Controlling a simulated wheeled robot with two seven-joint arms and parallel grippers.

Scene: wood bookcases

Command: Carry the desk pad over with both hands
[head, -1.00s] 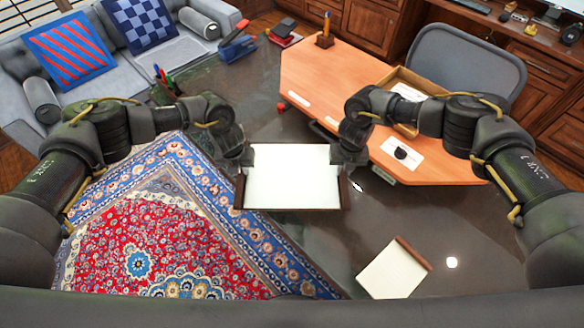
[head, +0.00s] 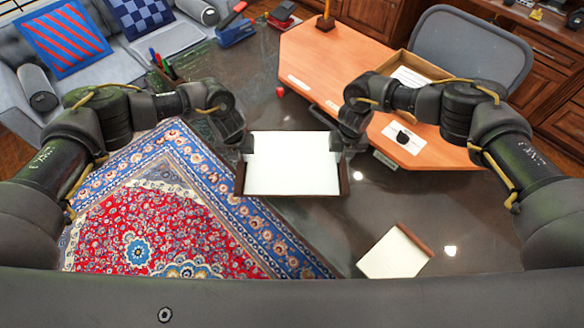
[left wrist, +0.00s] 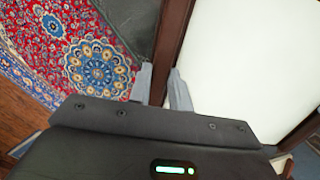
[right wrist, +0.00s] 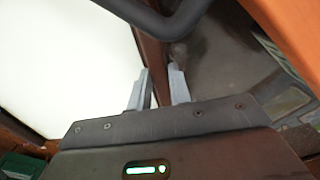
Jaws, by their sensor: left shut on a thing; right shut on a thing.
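The desk pad (head: 292,163) is a white sheet with dark brown side rails, held level in front of me in the head view. My left gripper (head: 243,150) is shut on its left rail. In the left wrist view the fingers (left wrist: 160,82) straddle the brown rail, with the white sheet (left wrist: 245,60) to the right. My right gripper (head: 346,148) is shut on the right rail. In the right wrist view its fingers (right wrist: 160,85) are at that rail, with the white sheet (right wrist: 65,65) to the left. The fingertips partly hide the rails.
An orange-topped desk (head: 340,75) stands ahead right with a tray (head: 405,72) and a grey chair (head: 470,50) behind. A sofa (head: 90,75) is at the far left. A patterned rug (head: 150,235) covers the left floor. A white pad with a brown edge (head: 394,253) lies lower right.

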